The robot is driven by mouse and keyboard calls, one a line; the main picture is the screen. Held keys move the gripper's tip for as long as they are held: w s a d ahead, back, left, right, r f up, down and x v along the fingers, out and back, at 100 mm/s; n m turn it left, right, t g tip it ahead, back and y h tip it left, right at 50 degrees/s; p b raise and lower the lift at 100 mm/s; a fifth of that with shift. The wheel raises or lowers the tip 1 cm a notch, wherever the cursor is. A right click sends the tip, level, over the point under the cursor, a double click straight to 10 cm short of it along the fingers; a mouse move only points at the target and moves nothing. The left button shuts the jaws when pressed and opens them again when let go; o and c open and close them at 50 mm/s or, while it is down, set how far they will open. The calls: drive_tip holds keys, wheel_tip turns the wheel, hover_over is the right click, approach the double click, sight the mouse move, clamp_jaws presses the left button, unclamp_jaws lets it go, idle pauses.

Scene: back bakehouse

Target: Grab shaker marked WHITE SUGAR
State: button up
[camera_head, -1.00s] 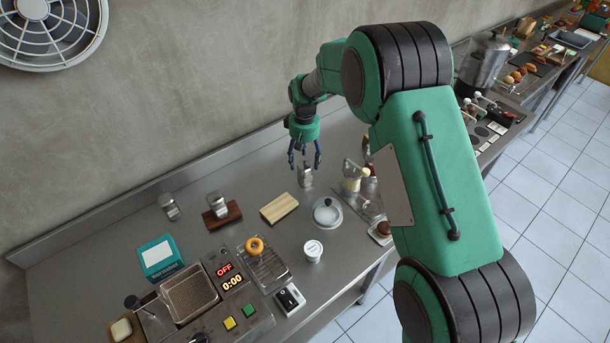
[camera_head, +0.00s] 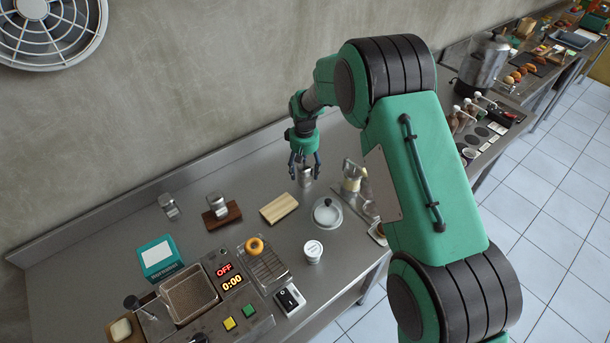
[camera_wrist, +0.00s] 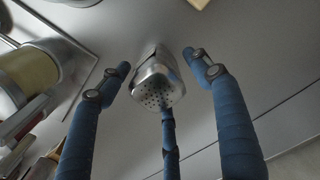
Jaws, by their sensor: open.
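A metal shaker with a perforated top (camera_wrist: 157,88) stands on the steel counter below my gripper. In the head view this shaker (camera_head: 306,178) is partly covered by the fingers. My gripper (camera_head: 304,170) is open, pointing down, with its fingers spread around the shaker's top. In the wrist view my gripper (camera_wrist: 158,72) has blue fingers to the left, right and near side of the shaker; I cannot tell whether any touches it. Two similar shakers stand further left: one on the bare counter (camera_head: 169,206), one on a dark wooden block (camera_head: 217,205). No shaker's marking is readable.
A light wooden block (camera_head: 279,208) and a glass lid with a dark knob (camera_head: 327,212) lie near the shaker. A jug-like vessel (camera_head: 352,178) stands close on its right. The counter behind is clear.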

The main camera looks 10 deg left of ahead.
drive_tip(key=shift+f, duration=1.05)
clamp_jaws()
drive_tip(key=shift+r, duration=0.1)
drive_tip(key=shift+r, duration=4.95)
